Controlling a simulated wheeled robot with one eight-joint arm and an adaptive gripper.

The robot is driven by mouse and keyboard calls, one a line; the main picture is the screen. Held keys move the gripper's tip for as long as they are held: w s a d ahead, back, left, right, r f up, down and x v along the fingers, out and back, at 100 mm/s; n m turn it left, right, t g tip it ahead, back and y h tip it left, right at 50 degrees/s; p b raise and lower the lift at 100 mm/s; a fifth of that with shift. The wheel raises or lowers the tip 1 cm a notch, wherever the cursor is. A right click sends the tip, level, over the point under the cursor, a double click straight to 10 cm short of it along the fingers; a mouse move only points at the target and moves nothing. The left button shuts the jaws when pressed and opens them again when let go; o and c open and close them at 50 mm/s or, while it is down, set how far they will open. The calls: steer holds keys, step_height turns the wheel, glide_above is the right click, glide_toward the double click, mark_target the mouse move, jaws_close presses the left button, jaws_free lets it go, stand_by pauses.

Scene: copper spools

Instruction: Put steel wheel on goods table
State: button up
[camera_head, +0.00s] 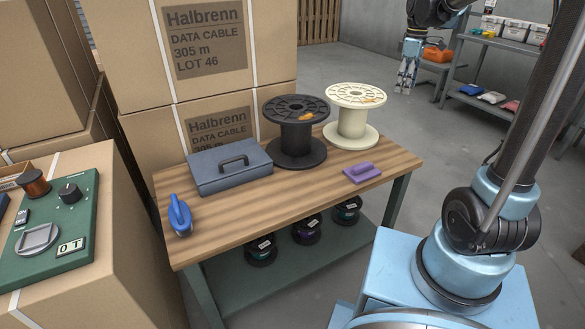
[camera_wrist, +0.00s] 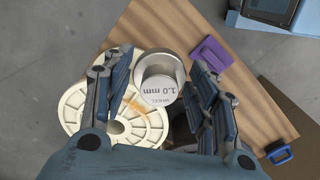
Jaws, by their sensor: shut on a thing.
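A steel wheel (camera_wrist: 162,78), a shiny grey cylinder with a "1.0 mm" label, sits between the fingers of my gripper (camera_wrist: 160,66) in the wrist view. My gripper is shut on it. In the head view my gripper (camera_head: 406,78) hangs fingers down beyond the far right end of a wooden-topped table (camera_head: 235,215); the wheel cannot be made out there. In the wrist view the wheel overlaps a cream spool and the wooden table top (camera_wrist: 165,25) below. I cannot tell which table is the goods table.
On the wooden top stand a cream spool (camera_head: 352,119), a black spool (camera_head: 296,135), a grey-blue box (camera_head: 228,170), a purple block (camera_head: 362,172) and a blue clamp-like item (camera_head: 180,214). Its front middle is bare. Grey shelving (camera_head: 462,65) with bins stands behind; stacked cartons (camera_head: 205,50) are left.

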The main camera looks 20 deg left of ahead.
glide_above(388, 155)
step_height(388, 155, down, 17)
steer(key=shift+f, duration=5.05)
steer(key=shift+a, duration=0.1)
steer(key=o, duration=1.1)
steer(key=shift+c, duration=0.2)
steer(key=shift+o, duration=0.5)
